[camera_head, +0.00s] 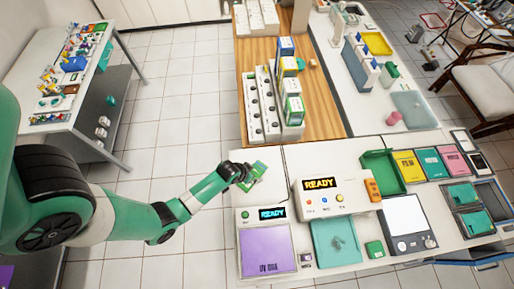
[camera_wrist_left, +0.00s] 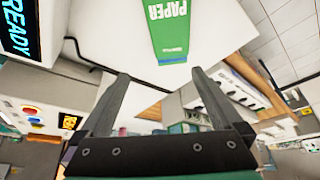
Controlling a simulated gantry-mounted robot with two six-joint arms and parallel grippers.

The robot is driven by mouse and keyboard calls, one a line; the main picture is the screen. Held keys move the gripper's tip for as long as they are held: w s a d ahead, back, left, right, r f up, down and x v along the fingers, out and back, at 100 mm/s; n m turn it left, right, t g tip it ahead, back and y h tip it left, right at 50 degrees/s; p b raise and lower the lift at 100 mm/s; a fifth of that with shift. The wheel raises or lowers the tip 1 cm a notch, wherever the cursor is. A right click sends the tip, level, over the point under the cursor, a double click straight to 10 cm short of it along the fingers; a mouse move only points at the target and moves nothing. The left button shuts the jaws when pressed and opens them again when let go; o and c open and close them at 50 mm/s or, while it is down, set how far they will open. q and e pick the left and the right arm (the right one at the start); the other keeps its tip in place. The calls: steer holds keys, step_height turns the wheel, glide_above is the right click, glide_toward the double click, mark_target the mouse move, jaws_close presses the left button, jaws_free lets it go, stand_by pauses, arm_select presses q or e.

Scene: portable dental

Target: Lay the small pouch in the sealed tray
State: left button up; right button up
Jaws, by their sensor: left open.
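My left gripper (camera_head: 244,177) is at the left edge of the white counter, beside a green-and-white item (camera_head: 258,176). In the left wrist view the open jaws (camera_wrist_left: 160,88) have nothing between them. A green strip marked PAPER (camera_wrist_left: 170,28) lies ahead of the fingertips, on a white surface and apart from them. I cannot tell for sure which item is the small pouch. An open green tray (camera_head: 383,172) stands on the counter at the right, but I cannot read a label marking it as the sealed tray. My right gripper is not in view.
Two devices reading READY, one at the front (camera_head: 265,214) and one behind (camera_head: 325,196), stand right of the gripper. A teal mat (camera_head: 330,258) and a small green box (camera_head: 375,250) lie in front. Yellow, teal and pink packs (camera_head: 408,166) line the right side.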

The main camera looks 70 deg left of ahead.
arm_select(q)
steer(key=s+r+p, duration=0.1)
steer(key=s, duration=0.4)
steer(key=shift+n+g, duration=0.3)
steer(key=shift+g, duration=0.1)
steer(key=b+x, duration=0.1)
steer(key=x, duration=0.1)
steer(key=b+x, duration=0.1)
steer(key=x, duration=0.1)
steer(key=b+x, duration=0.1)
steer(key=x, duration=0.1)
steer(key=shift+w+r+b, duration=0.1)
steer(key=shift+w+b, duration=0.25)
steer(key=shift+b, duration=0.05)
steer(key=shift+w+f, duration=0.1)
steer(key=shift+f, duration=0.1)
steer(key=b+x, duration=0.2)
steer(key=x, duration=0.2)
steer(key=shift+d+f, duration=0.15)
steer(key=shift+f, duration=0.15)
steer(key=shift+w+f, duration=0.15)
steer(key=shift+f, duration=0.2)
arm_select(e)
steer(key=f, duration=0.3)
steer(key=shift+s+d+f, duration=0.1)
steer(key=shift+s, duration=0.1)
arm_select(q)
steer(key=shift+c, duration=0.2)
